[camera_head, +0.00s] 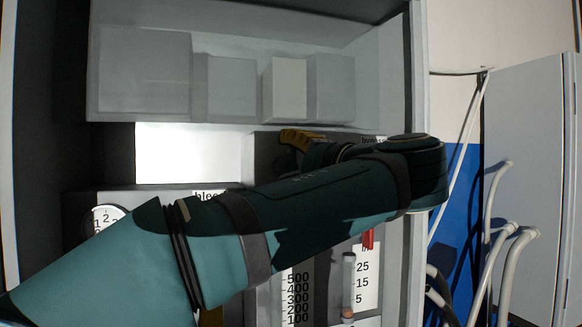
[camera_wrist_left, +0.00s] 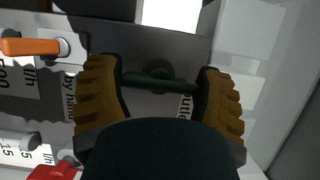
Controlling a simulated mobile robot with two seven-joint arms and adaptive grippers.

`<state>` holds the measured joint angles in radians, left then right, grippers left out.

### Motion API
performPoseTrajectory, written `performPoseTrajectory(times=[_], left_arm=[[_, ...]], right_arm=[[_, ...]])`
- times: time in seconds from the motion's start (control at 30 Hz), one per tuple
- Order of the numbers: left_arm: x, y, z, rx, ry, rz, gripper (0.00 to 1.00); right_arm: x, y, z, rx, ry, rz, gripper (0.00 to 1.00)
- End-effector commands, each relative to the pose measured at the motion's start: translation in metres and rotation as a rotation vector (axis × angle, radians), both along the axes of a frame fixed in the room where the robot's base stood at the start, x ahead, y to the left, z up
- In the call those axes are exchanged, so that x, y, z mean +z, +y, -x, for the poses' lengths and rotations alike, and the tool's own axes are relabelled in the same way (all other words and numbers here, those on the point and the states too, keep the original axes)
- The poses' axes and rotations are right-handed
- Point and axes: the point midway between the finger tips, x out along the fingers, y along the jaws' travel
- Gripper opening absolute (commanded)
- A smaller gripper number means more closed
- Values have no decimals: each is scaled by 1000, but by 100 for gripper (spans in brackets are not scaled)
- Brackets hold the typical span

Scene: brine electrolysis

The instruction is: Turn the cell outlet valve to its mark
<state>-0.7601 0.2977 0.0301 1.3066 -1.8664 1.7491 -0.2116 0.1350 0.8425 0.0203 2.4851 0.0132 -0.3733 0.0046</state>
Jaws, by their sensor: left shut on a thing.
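The cell outlet valve shows in the left wrist view as a dark green bar handle (camera_wrist_left: 150,81) on a round dark hub, beside a label reading "Outlet" (camera_wrist_left: 185,107). My left gripper (camera_wrist_left: 160,84) has its brown ribbed fingers at the two ends of this handle, shut on it. The handle lies nearly level across that picture. I cannot make out a mark. In the head view my left gripper (camera_head: 298,139) shows only as a small brown part above my forearm. The forearm hides the valve there. My right gripper is in neither view.
An orange lever (camera_wrist_left: 32,46) and a red part (camera_wrist_left: 55,171) are beside the left finger. In the head view a round dial (camera_head: 106,214), a number scale (camera_head: 297,298) and a red piece (camera_head: 368,239) lie around my forearm. White pipes (camera_head: 507,265) stand at right.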

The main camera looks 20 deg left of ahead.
Motion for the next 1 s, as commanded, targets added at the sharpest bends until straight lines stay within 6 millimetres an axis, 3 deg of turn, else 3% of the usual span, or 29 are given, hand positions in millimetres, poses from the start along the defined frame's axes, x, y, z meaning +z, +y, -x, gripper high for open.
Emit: performPoseTrajectory(times=[0.47,0.5,0.53,0.83,1.0], left_arm=[[-2,-1,0,0,-2,10,35],[-2,-1,0,0,-3,9,87],[-2,-1,0,0,-3,9,98],[-1,-1,0,0,-4,9,100],[0,-14,8,-2,-4,8,100]], right_arm=[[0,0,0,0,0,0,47],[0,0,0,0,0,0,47],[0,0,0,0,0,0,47],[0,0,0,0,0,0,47],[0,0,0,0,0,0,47]])
